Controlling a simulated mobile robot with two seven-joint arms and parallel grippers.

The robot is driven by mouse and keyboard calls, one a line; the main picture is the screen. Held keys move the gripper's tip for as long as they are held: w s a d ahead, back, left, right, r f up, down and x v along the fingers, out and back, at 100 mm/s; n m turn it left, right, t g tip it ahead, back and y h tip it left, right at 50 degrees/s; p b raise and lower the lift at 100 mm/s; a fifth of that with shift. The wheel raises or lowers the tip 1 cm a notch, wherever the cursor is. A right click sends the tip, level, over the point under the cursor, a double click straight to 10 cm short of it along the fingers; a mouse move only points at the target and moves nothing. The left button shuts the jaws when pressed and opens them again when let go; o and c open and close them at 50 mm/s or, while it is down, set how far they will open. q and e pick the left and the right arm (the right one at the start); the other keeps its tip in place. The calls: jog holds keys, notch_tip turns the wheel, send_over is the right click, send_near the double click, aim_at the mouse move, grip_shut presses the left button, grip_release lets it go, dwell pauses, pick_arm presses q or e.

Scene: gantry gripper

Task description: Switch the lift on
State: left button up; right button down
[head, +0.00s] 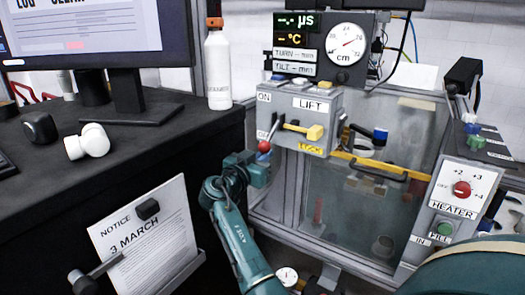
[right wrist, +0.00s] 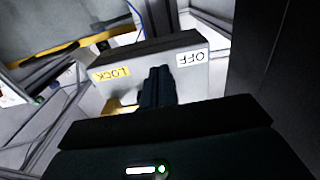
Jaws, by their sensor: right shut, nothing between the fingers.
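The grey lift box (head: 310,103) hangs on the front of the tank frame. ON is at its upper left and OFF at its lower left. The lift switch's red knob (head: 264,147) is at the bottom, by OFF. A yellow lever (head: 315,132) sticks out above the LOCK label. My right gripper (head: 266,158) is close below the red knob; contact cannot be told. In the right wrist view its shut, empty fingers (right wrist: 158,84) point at the box (right wrist: 150,52), between LOCK and OFF. The knob is not visible there. My left gripper is not in view.
A black desk (head: 150,150) with a monitor and white bottle (head: 218,68) stands at the left. A notice (head: 145,240) hangs below it. A glass tank (head: 350,215) is behind the lift box. The heater panel (head: 455,195) is at the right.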

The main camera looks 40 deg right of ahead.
jog(key=shift+r+p, duration=1.15)
jog(key=shift+r, duration=2.05)
jog(key=shift+s+a+f+b, duration=0.2)
jog(key=shift+a+f+b, duration=0.3)
jog(key=shift+b, duration=0.15)
jog(key=shift+s+a+f+b, duration=0.25)
jog(key=shift+a+b, duration=0.1)
jog(key=shift+a, duration=0.1)
jog(key=b, duration=0.3)
send_near(262, 145)
jog(key=shift+w+d+r, duration=0.2)
jog(key=shift+d+r, duration=0.1)
jog(key=shift+d, duration=0.15)
jog(key=shift+w+d+r, duration=0.2)
jog(key=shift+d+r, duration=0.1)
jog(key=shift+d, duration=0.15)
